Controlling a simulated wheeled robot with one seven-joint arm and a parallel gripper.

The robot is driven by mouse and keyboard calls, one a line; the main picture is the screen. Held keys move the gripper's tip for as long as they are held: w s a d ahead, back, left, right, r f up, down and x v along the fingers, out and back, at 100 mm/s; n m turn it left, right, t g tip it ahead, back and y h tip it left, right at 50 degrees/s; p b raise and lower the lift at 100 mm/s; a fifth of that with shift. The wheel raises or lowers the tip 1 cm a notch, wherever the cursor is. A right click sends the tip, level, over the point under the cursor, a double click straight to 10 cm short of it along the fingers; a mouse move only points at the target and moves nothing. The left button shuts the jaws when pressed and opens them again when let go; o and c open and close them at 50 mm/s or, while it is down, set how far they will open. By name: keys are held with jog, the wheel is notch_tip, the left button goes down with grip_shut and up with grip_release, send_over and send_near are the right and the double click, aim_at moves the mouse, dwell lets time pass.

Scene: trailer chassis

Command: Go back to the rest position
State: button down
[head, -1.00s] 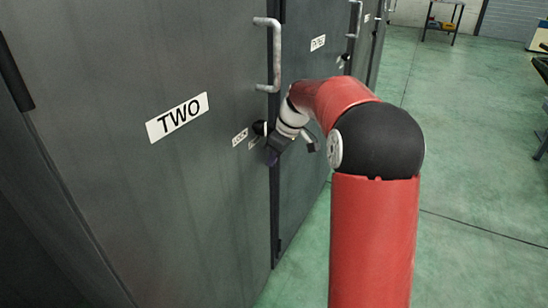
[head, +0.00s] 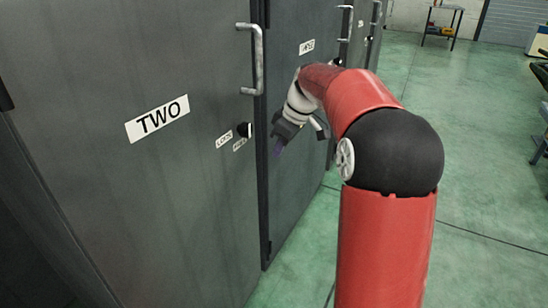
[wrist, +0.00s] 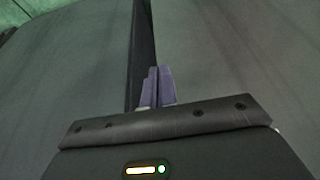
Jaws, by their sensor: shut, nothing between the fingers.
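My gripper (head: 279,150) is at the end of my red arm, in front of the grey cabinet doors and to the right of the black knob (head: 244,130). In the wrist view my gripper's purple fingers (wrist: 159,84) are together with nothing held, against a backdrop of grey door panels and a dark vertical gap. The door marked TWO (head: 185,200) fills the left of the head view and looks closed. Its metal handle (head: 257,60) is above the knob. I cannot tell whether the fingertips touch a door.
Another grey door (head: 305,180) with a small label stands to the right, with more cabinets behind it. Green floor (head: 480,180) is open to the right of my arm. A small table (head: 442,20) stands far back, and dark equipment (head: 541,85) is at the right edge.

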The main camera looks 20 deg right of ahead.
jog(key=s+a+r+m+h, duration=0.1)
jog(key=s+a+r+m, duration=0.3)
jog(key=s, duration=0.6)
jog(key=s+a+f+m+t+h, duration=0.1)
jog(key=s+f+m, duration=0.1)
jog(key=s, duration=0.8)
jog(key=s+a+f+m+t+h, duration=0.1)
jog(key=s+f+m, duration=0.2)
jog(key=s, duration=0.8)
jog(key=shift+s+f+t, duration=0.3)
jog(key=shift+f+t, duration=0.1)
jog(key=shift+f, duration=0.55)
